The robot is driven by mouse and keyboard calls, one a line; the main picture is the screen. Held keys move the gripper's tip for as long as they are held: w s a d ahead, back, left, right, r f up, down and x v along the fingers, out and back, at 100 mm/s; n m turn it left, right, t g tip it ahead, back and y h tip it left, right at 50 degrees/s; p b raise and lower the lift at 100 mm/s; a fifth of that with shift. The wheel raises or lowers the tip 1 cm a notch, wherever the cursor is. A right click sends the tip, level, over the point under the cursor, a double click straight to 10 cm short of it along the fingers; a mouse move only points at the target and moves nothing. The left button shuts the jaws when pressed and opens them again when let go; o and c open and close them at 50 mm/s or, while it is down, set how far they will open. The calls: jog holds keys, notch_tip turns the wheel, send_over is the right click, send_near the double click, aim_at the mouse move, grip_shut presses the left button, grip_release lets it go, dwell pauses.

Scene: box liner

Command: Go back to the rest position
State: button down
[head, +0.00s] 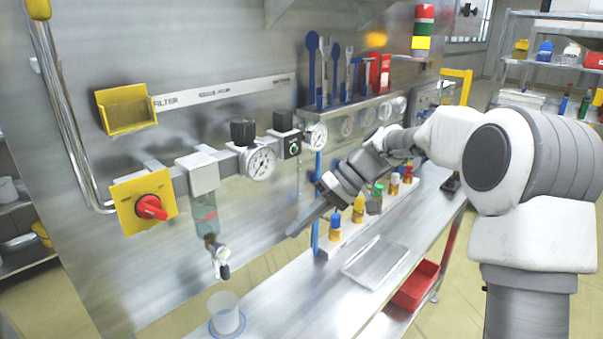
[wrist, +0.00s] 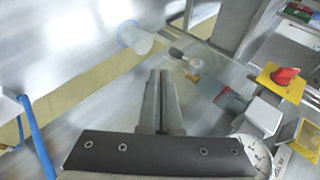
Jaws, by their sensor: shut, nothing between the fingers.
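My gripper (head: 294,231) is shut and empty, held in the air in front of the steel panel in the head view. It points down and to the left, above the bench. In the wrist view my gripper's fingers (wrist: 162,75) lie together with nothing between them. My arm comes in from the right side of the head view.
On the panel are a red knob on a yellow plate (head: 142,203), a filter bowl (head: 204,213) and a gauge (head: 261,163). A cup (head: 226,314) stands on the bench. Small bottles (head: 358,207) stand in a rack beside my gripper. A clear tray (head: 375,262) lies on the bench.

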jog(key=s+d+r+m+t+h, duration=0.1)
jog(key=s+d+m+t+h, duration=0.2)
jog(key=s+d, duration=0.5)
jog(key=s+d+r+m+t+h, duration=0.2)
jog(key=s+d+t+h, duration=0.3)
jog(key=s, duration=1.2)
jog(key=d+m+h, duration=0.1)
jog(key=d, duration=0.2)
jog(key=shift+d+r+m+t, duration=0.15)
jog(key=shift+d+m+t, duration=0.05)
jog(key=shift+m+t, duration=0.1)
